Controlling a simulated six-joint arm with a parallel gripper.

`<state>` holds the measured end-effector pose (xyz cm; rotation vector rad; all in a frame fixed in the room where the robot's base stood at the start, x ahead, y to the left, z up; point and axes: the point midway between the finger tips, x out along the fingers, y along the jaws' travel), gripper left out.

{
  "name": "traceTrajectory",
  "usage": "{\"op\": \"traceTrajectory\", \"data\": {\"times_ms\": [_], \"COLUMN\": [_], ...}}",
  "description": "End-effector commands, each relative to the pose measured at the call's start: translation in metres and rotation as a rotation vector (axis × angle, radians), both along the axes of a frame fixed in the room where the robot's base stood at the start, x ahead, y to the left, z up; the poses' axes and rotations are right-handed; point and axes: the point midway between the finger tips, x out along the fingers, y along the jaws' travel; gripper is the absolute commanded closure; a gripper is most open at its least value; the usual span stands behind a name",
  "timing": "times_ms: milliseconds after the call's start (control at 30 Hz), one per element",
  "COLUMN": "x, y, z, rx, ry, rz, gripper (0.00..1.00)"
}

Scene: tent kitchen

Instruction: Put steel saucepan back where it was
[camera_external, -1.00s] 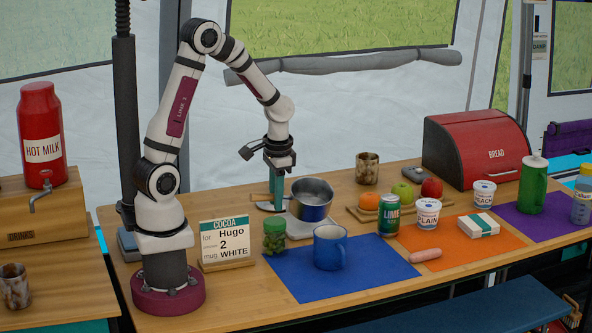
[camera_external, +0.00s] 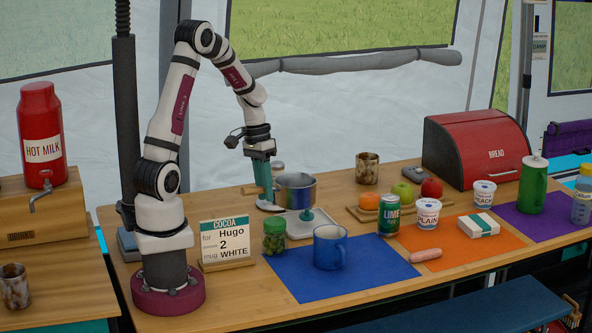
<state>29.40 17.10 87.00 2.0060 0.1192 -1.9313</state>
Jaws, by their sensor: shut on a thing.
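The saucepan seems raised a little above the pale square stand (camera_external: 297,232), which has a small teal piece on top. The gap under the pan is hard to judge.
A pale round item (camera_external: 269,206) lies below my gripper. A lime can (camera_external: 389,215) and a board with fruit (camera_external: 357,212) are to the right. A brown cup (camera_external: 367,168) stands behind.

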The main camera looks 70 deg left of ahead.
Motion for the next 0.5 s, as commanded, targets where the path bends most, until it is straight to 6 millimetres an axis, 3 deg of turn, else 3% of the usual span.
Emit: {"op": "traceTrajectory", "data": {"times_ms": [400,500], "x": [-0.043,-0.051], "y": [0.024,0.028], "z": [0.020,0.023], "rx": [0.013,0.017], "ry": [-0.010,-0.010], "rz": [0.954,1.120], "gripper": [1.00,1.00]}}
